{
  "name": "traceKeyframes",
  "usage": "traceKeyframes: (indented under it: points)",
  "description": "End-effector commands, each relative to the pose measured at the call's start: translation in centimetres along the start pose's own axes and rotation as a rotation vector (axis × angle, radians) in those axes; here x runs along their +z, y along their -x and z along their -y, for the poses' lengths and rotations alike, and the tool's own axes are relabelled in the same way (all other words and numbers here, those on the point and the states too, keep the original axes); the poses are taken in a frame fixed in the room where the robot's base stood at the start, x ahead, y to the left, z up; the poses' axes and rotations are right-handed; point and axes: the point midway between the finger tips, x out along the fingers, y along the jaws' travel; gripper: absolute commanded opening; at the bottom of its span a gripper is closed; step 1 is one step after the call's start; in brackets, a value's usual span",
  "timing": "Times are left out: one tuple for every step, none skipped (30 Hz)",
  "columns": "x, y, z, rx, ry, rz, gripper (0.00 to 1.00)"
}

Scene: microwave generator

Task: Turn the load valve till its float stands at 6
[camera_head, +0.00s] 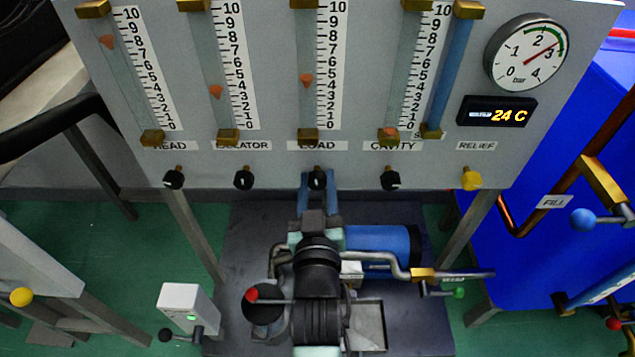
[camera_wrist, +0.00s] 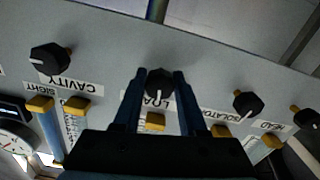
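The load valve (camera_head: 317,179) is a black knob with a white mark, under the LOAD label on the grey panel. In the wrist view the load valve (camera_wrist: 160,83) sits between the two blue fingers of my gripper (camera_wrist: 160,75). The fingers lie along both sides of the knob with no clear gap. The white mark points towards the label. In the head view my gripper (camera_head: 317,186) reaches the knob from below.
The isolator knob (camera_head: 244,180) and cavity knob (camera_head: 390,178) flank the load valve, with the head knob (camera_head: 173,179) and yellow relief knob (camera_head: 471,179) farther out. A pressure dial (camera_head: 525,52) and a 24 C display (camera_head: 497,111) are at the right.

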Motion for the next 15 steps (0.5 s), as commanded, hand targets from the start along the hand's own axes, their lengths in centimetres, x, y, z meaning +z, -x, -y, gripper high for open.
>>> traceKeyframes:
  points:
    - [0.01, 0.01, -0.02, 0.000, 0.000, 0.000, 0.23]
    - [0.01, 0.02, -0.02, 0.000, 0.000, 0.000, 0.17]
    - [0.01, 0.02, -0.02, 0.000, 0.000, 0.000, 0.10]
    - [0.01, 0.02, -0.02, 0.000, 0.000, 0.000, 0.05]
    - [0.01, 0.02, -0.02, 0.000, 0.000, 0.000, 0.00]
    - [0.01, 0.02, -0.02, 0.000, 0.000, 0.000, 0.00]
    - [0.01, 0.02, -0.03, 0.001, 0.000, 0.000, 0.00]
    - [0.01, 0.02, -0.02, 0.000, 0.000, 0.000, 0.00]
    - [-0.02, 0.02, -0.03, 0.000, 0.003, 0.000, 0.00]
    - [-0.07, 0.02, -0.04, 0.000, 0.011, 0.000, 0.00]
    - [-0.13, 0.02, -0.05, 0.000, 0.023, 0.001, 0.00]
    - [-0.22, 0.02, -0.07, 0.000, 0.048, 0.002, 0.00]
    - [-0.29, 0.02, -0.07, -0.001, 0.071, 0.001, 0.00]
    - [-0.34, 0.02, -0.06, -0.001, 0.096, 0.001, 0.00]
    - [-0.34, 0.02, -0.04, -0.002, 0.130, 0.002, 0.00]
